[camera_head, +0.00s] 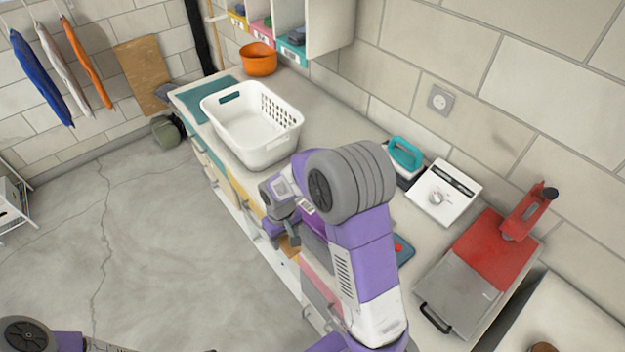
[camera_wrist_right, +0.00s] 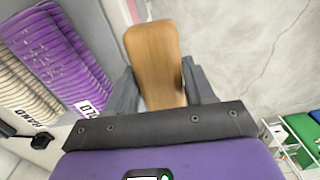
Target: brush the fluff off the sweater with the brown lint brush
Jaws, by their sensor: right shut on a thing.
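My right gripper (camera_head: 284,228) hangs beside the front of the counter, below the white basket. It is shut on the brown lint brush (camera_head: 290,246). In the right wrist view the brush (camera_wrist_right: 155,62) shows as a smooth wooden piece between the two dark fingers of my right gripper (camera_wrist_right: 160,85); its bristle side is hidden. I cannot make out the sweater in either view. Only part of my left arm shows at the bottom left of the head view; its gripper is out of view.
A white laundry basket (camera_head: 262,150) and an orange bowl (camera_head: 258,58) stand on the counter. The floor (camera_head: 130,230) at left is clear.

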